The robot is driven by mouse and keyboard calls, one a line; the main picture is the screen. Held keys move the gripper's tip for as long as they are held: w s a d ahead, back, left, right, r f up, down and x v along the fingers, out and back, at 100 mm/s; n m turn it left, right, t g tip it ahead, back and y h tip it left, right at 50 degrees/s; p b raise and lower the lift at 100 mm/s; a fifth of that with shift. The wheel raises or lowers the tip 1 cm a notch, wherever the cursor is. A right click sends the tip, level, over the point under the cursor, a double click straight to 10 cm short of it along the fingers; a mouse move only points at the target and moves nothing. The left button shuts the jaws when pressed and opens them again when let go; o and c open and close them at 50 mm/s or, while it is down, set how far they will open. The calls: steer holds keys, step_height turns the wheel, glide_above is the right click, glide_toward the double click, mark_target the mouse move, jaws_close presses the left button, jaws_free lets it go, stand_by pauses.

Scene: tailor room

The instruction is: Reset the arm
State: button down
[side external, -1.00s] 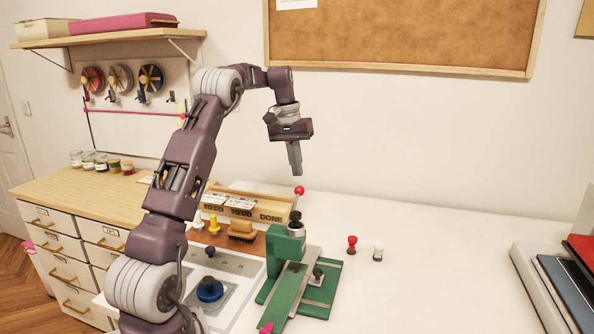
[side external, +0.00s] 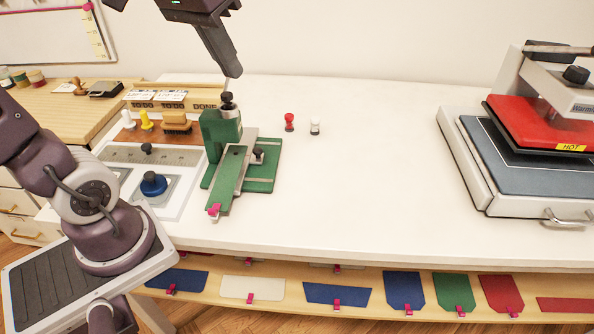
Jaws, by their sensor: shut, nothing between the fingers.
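My gripper (side external: 229,70) hangs at the top of the side external view, its fingers pointing down and together with nothing between them. Its body is partly cut off by the top edge. In the picture its tip overlaps the top of the upright lever on the green press (side external: 221,135). I cannot tell whether they touch. The lever's red ball is not visible now. Part of my arm shows at the left.
A red peg (side external: 289,122) and a white peg (side external: 315,127) stand on the white table (side external: 370,190). The table between them and the heat press is clear.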

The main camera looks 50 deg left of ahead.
steer(key=s+d+f+m+t, duration=0.1)
steer(key=s+d+f, duration=0.4)
steer(key=s, duration=0.5)
steer(key=shift+s+f+m, duration=0.35)
steer(key=shift+m, duration=0.55)
stand_by(0.4)
